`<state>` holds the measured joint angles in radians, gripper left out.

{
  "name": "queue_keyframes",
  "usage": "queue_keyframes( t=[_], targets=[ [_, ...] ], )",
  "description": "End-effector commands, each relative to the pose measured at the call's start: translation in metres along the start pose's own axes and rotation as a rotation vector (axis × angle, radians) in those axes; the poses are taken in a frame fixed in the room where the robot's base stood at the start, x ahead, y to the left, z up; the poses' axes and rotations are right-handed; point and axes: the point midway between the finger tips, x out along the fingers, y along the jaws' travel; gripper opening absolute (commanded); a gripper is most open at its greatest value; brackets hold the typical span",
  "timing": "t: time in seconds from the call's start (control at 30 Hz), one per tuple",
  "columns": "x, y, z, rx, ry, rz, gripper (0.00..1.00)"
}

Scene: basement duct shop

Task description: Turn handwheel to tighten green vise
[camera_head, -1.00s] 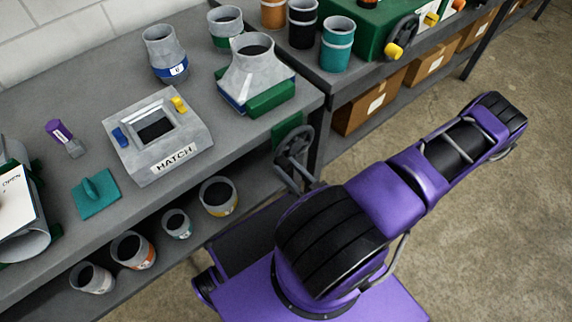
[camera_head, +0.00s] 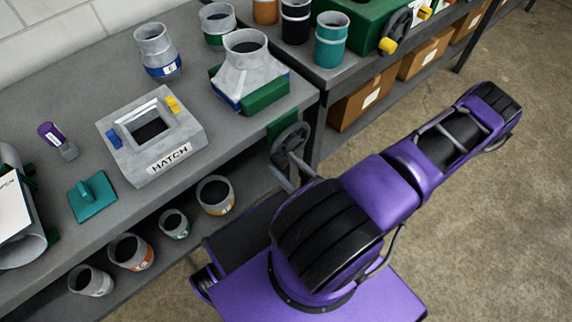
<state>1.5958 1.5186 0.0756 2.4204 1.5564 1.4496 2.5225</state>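The green vise (camera_head: 265,97) is at the front edge of the left bench. Its green jaws are beside a grey, flared duct fitting (camera_head: 245,68) with a blue band at its base. A green plate hangs below the bench edge. The grey handwheel (camera_head: 291,143) is in front of this plate, with its lower part close to or behind my purple arm in the picture. I cannot tell whether they touch. My arm stretches to the upper right, over the floor. My gripper is not visible.
The bench holds a grey hatch block (camera_head: 187,143), a teal trowel-like tool (camera_head: 92,198) and a purple-capped item (camera_head: 50,133). Several cans stand on the lower shelf. The right bench has another green machine (camera_head: 367,25) with a dark wheel. The floor at right is clear.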

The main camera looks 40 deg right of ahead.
Motion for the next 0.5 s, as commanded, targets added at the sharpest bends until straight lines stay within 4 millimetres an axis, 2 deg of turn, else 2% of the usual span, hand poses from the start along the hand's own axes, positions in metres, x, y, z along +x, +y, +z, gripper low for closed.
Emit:
queue_keyframes(
  t=[0.33,0.5],
  targets=[
    [-0.004,0.001,0.001,-0.002,-0.001,0.001,0.72],
    [-0.028,0.001,0.002,-0.002,-0.004,0.003,0.72]
  ],
)
